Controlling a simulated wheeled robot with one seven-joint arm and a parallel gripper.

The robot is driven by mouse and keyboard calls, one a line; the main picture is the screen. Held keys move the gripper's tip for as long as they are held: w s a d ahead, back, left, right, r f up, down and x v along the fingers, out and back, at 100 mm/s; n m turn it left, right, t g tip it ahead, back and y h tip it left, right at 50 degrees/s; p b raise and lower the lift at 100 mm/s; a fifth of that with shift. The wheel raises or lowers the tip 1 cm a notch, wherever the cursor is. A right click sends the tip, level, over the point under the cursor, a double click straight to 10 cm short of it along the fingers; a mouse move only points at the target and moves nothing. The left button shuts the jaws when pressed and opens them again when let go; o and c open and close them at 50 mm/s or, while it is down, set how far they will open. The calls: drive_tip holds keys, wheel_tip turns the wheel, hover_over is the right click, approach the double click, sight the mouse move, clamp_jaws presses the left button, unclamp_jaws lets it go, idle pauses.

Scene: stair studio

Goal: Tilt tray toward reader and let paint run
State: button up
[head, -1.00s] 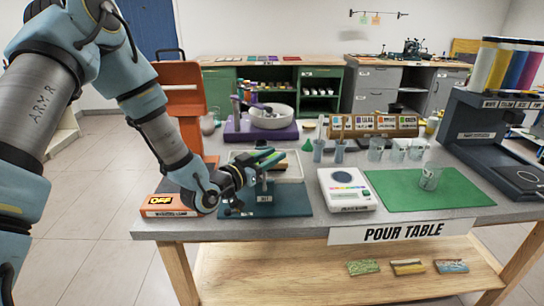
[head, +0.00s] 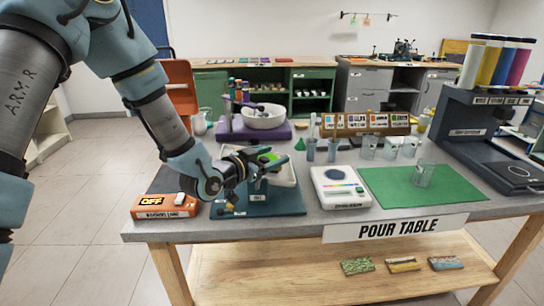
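A white tray (head: 287,178) sits above a dark teal base (head: 284,203) at the left of the pour table, largely hidden behind my gripper. A bright green patch (head: 272,157) shows at the tray, beside my fingers; I cannot tell whether it is paint or a separate piece. My gripper (head: 262,162) reaches in from the left, over the base and against the near left side of the tray in the picture. Its dark fingers overlap the tray, so whether they grip it is hidden. No running paint can be made out.
An orange box marked OFF (head: 165,206) stands left of the base. A white scale (head: 340,187) and a green mat (head: 450,190) with a clear cup (head: 423,173) are to the right. Several cups, a labelled rack (head: 366,124) and a purple stand with a white bowl (head: 263,117) stand behind.

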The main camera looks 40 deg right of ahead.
drive_tip(key=shift+a, duration=0.1)
drive_tip(key=s+a+r+b, duration=0.1)
drive_tip(key=a+b, duration=0.2)
drive_tip(key=a, duration=0.7)
drive_tip(key=shift+s+a+r+b, duration=0.2)
drive_tip(key=shift+r+b, duration=0.1)
drive_tip(key=shift+r, duration=0.1)
drive_tip(key=shift+w, duration=0.15)
